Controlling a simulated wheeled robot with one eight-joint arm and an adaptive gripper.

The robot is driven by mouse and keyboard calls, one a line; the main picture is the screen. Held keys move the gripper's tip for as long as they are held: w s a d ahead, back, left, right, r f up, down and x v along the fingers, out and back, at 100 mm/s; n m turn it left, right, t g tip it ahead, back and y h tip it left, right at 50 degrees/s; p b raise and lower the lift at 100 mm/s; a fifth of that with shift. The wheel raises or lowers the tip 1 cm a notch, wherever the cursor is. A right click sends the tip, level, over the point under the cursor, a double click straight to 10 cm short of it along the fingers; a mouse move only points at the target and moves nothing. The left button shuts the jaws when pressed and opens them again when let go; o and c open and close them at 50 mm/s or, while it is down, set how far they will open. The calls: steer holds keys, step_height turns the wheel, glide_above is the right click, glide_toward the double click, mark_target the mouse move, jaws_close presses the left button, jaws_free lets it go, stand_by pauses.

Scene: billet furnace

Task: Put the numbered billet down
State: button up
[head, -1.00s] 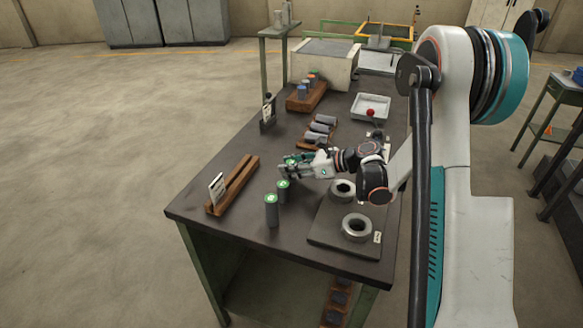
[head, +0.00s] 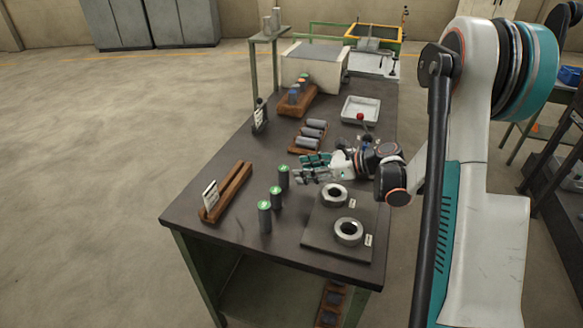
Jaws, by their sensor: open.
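Several dark cylindrical billets with green tops stand upright in a row on the dark table: the nearest billet (head: 264,217), the middle billet (head: 276,198) and the farthest billet (head: 283,177). Marks on the green tops are too small to read. My gripper (head: 304,169) is open and empty, just to the right of the farthest billet. Its fingers point left toward that billet, with what looks like a small gap between them.
A wooden rack (head: 228,191) with a white card lies to the left. Two metal rings (head: 349,232) sit on a dark plate (head: 315,238) to the right. Grey cylinders (head: 310,134) lie in a wooden tray behind the gripper. A white tray (head: 361,110) stands farther back.

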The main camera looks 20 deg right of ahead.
steer(key=v, duration=0.4)
steer(key=shift+p, duration=0.4)
